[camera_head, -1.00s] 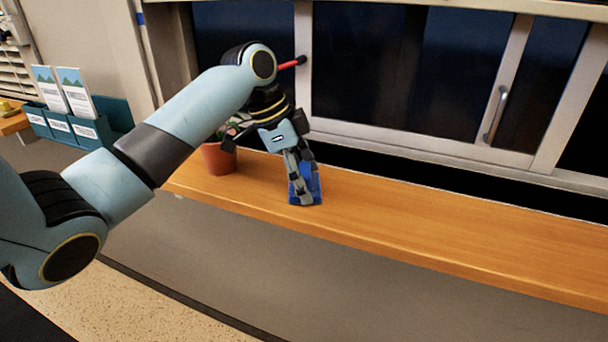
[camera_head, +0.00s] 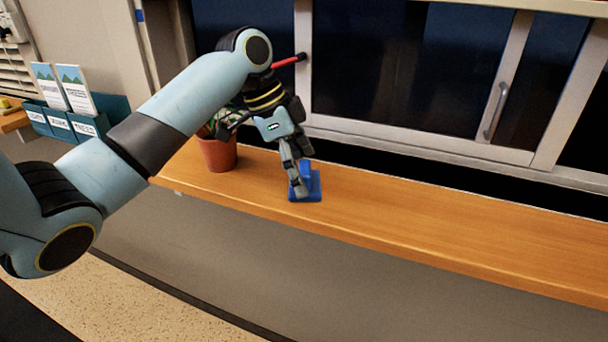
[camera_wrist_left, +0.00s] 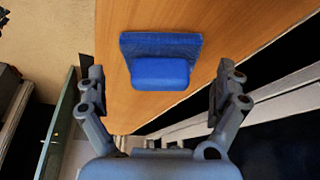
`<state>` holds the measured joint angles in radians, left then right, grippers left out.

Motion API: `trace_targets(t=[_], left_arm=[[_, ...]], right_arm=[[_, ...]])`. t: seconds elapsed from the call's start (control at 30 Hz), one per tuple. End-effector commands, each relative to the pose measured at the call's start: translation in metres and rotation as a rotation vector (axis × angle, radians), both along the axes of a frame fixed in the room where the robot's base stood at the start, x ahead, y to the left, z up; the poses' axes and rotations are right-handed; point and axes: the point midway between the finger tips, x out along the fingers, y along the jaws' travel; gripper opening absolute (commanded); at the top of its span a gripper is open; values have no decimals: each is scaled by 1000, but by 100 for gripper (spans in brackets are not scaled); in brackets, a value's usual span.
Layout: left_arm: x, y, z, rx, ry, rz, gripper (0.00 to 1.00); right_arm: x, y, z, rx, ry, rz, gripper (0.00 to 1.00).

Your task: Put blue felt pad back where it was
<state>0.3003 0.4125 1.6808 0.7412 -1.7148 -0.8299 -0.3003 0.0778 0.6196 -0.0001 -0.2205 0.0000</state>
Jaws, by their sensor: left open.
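The blue felt pad (camera_head: 314,187) lies on the wooden ledge below the window. It has a flat base and a raised block, which also show in the left wrist view (camera_wrist_left: 160,74). My left gripper (camera_head: 298,186) is just above and in front of the pad, and its fingers hide part of it in the head view. In the left wrist view the fingers are spread wide, one to each side of the pad, with clear gaps and no contact visible. My right gripper is in neither view.
A potted plant in a terracotta pot (camera_head: 217,154) stands left of the pad, close to my left gripper. The window frame (camera_head: 420,143) runs behind the ledge. The ledge (camera_head: 450,232) is clear to the right. A teal leaflet rack (camera_head: 80,121) is at the far left.

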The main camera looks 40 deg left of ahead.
Motion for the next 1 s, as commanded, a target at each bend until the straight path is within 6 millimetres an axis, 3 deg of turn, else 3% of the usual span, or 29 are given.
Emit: trace_targets(t=[0.2,0.43,0.6,1.0], left_arm=[[-10,18,47,7,-5,0,100],[-19,30,84,3,-3,0,100],[-22,33,95,2,0,-1,100],[-22,33,95,0,0,-1,100]], right_arm=[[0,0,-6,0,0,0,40],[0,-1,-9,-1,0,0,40],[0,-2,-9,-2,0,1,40],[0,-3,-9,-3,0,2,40]])
